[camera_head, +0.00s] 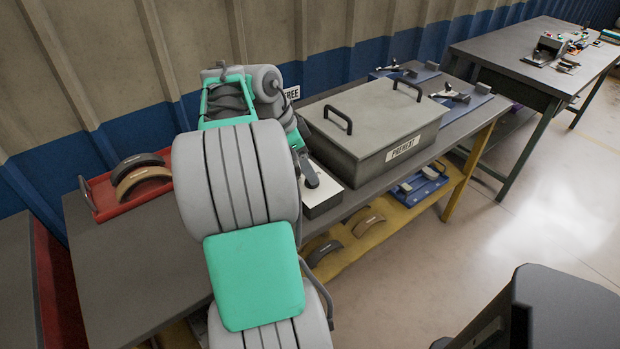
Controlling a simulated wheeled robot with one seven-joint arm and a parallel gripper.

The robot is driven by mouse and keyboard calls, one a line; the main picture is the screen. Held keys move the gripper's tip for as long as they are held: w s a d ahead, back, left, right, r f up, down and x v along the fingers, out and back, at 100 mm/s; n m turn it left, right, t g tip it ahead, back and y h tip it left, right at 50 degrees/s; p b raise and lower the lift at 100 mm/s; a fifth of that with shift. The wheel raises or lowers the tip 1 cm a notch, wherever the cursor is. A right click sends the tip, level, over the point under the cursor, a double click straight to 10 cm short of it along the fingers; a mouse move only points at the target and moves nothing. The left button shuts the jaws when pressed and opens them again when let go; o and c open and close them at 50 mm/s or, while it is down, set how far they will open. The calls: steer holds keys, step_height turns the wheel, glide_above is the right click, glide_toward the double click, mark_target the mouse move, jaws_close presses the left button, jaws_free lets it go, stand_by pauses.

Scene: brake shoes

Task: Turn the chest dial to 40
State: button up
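The chest is a grey lidded box (350,140) marked PREHEAT, standing on the workbench in the middle of the view. Its lid is down and has two black handles. I cannot make out a dial or any number on it; the chest's left end is partly behind my arm. My arm rises from the bottom and bends at the wrist just left of the chest.
A small white-topped dark box (322,194) sits beside the chest's front left. A red tray (104,205) holds curved brake shoes at left. Blue fixtures (470,108) stand right of the chest. A yellow lower shelf (395,214) carries more shoes and a blue tray.

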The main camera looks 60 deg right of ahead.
steer(key=shift+x, duration=1.55)
steer(key=shift+c, duration=0.3)
steer(key=shift+w, duration=0.1)
steer(key=c, duration=1.3)
